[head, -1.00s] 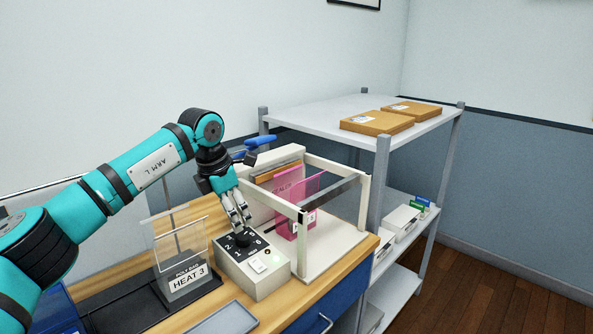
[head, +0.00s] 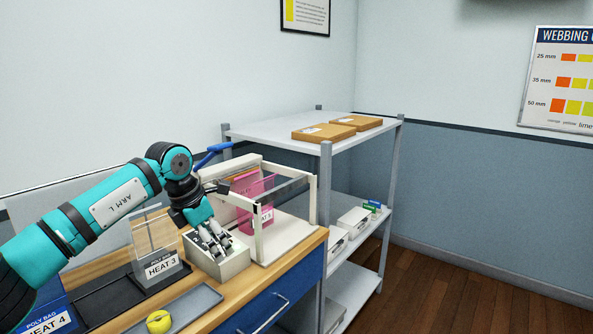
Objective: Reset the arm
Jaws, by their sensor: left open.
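My left arm comes in from the left over the wooden workbench. Its gripper (head: 217,248) is open and points down just in front of and above the pale control box (head: 232,266), hiding the box's dial. I cannot tell whether the fingers touch the box. Behind the box stands a white frame machine (head: 285,232) with a blue lever (head: 214,154) and a pink sheet (head: 262,212) inside. My right gripper is not in view.
A clear holder with a HEAT 3 label (head: 161,267) stands left of the gripper. A grey tray (head: 195,303) with a yellow roll (head: 159,321) lies in front. A grey shelf (head: 262,128) with cardboard boxes (head: 323,133) stands to the right. The floor at right is clear.

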